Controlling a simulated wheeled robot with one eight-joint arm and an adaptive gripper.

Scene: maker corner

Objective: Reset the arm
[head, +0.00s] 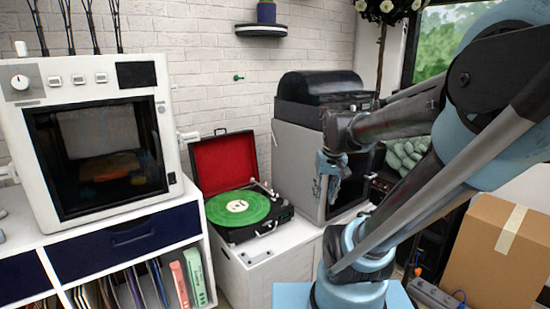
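My arm fills the right side of the head view, rising from its base, bending at a large elbow at the upper right and reaching back toward the middle. My gripper (331,199) hangs downward at the end of the arm, in front of the grey cabinet (300,150) with a black top. It is small and dark against the cabinet, so the gap between its fingers does not show clearly. I see no object in it. I cannot tell whether it touches the cabinet.
A record player (265,224) with a green record and raised red-lined lid sits left of my gripper on a white cabinet (262,280). A white machine (60,150) stands on a shelf unit at left. A cardboard box (495,255) and power strip (432,294) are at lower right.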

